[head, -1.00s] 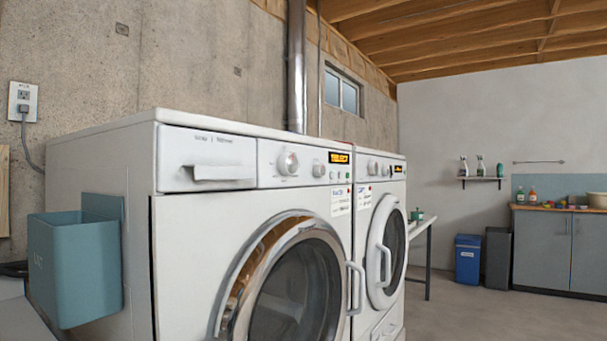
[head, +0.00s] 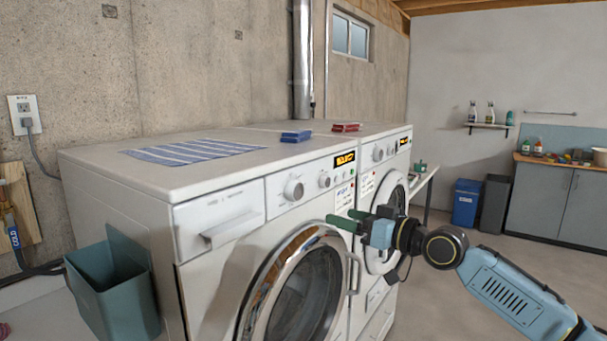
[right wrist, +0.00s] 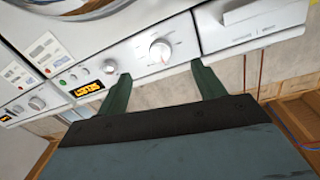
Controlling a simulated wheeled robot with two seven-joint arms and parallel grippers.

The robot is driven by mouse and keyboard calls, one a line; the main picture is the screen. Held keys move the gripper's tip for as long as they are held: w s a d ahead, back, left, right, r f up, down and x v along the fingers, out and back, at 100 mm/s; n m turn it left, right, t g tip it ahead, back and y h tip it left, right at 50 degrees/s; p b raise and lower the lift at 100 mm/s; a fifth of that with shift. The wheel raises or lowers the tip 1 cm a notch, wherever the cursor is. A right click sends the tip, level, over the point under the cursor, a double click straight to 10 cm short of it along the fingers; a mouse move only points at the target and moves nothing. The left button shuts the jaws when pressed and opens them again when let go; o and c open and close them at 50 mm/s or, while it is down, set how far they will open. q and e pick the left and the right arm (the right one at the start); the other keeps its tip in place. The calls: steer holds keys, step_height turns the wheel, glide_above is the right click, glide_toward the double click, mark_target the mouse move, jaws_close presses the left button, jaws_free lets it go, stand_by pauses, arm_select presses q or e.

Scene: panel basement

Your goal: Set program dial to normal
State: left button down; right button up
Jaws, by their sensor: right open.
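The front washing machine (head: 190,262) has a large round dial (head: 293,189) and a smaller knob (head: 324,179) on its panel, left of a lit display (head: 344,160). I cannot read which program the dial points to. My right gripper (head: 343,217) is open and empty in front of the machine, below and right of the large dial in the head view. In the right wrist view the picture is turned over; the large dial (right wrist: 160,51) lies between and beyond the fingertips (right wrist: 161,69), not visibly touched. My left gripper is not in view.
A second machine (head: 384,229) stands against the first. A striped cloth (head: 194,151), a blue item (head: 296,136) and a red item (head: 345,127) lie on top. A teal bin (head: 125,300) hangs on the left side. The round door sits below the panel.

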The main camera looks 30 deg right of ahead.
mark_target(298, 194)
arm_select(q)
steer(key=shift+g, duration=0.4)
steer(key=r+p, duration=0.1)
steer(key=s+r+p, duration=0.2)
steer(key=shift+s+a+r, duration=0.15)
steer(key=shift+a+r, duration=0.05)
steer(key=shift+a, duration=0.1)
arm_select(e)
steer(key=x, duration=0.4)
steer(key=r+x, duration=0.1)
steer(key=x, duration=0.4)
steer(key=r+x, duration=0.1)
steer(key=x, duration=0.3)
steer(key=shift+w+d, duration=0.25)
steer(key=shift+d, duration=0.1)
steer(key=shift+c, duration=0.3)
steer(key=c, duration=0.9)
steer(key=shift+c, duration=0.2)
arm_select(q)
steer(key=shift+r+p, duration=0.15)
steer(key=shift+p, duration=0.15)
